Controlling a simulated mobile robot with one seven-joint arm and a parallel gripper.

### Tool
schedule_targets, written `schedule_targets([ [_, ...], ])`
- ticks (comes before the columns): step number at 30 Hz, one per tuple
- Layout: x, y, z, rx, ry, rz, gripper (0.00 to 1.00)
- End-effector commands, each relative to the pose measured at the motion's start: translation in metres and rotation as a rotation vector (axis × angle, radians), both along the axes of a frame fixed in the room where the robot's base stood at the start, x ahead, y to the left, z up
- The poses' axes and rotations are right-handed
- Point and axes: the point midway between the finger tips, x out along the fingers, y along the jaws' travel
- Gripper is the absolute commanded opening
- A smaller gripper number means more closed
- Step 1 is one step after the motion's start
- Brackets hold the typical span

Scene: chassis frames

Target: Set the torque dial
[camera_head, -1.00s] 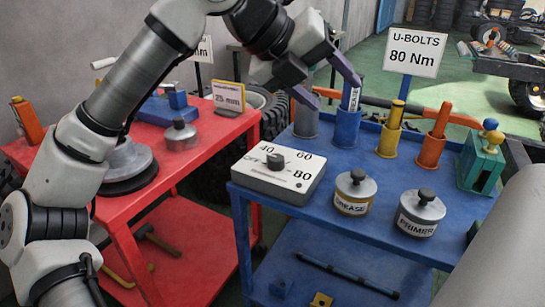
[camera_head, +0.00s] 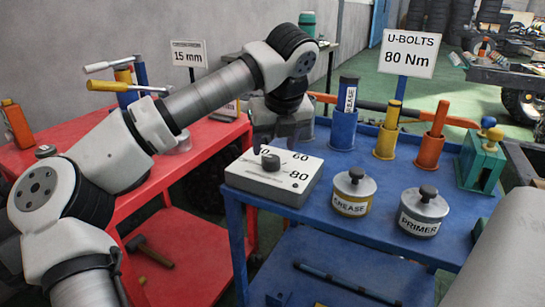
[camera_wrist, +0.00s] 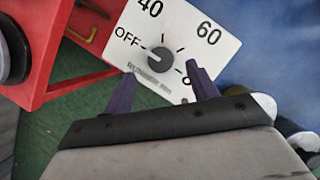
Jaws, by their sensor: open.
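The torque dial is a white box (camera_head: 290,184) at the left front of the blue cart's top, with a dark round knob (camera_head: 270,160). In the wrist view the dial face (camera_wrist: 190,30) reads OFF, 40 and 60, and a finger partly covers another marking. The knob (camera_wrist: 161,60) has a light mark that seems to face OFF. My gripper (camera_wrist: 163,86) is open and empty, its two purple fingers apart, with the knob showing beyond the gap between them. In the head view my wrist hangs behind the box. A sign (camera_head: 409,52) reads U-BOLTS 80 Nm.
A grease pot (camera_head: 353,192) and a primer pot (camera_head: 423,212) stand right of the dial. Blue (camera_head: 344,125), yellow (camera_head: 386,140) and orange (camera_head: 430,148) holders stand behind. A green block (camera_head: 480,163) is at the right. A red cart (camera_head: 140,195) stands left.

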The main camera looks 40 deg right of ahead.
Motion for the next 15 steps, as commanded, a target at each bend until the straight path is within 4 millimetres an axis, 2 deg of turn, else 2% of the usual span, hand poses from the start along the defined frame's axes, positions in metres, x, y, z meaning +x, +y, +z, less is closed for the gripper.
schedule_targets([
  [1, 0.003, -0.001, -0.01, 0.0, 0.002, 0.0, 0.58],
  [6, 0.011, -0.005, -0.031, 0.0, 0.002, -0.001, 0.58],
  [15, 0.015, -0.007, -0.041, -0.001, -0.001, -0.001, 0.58],
])
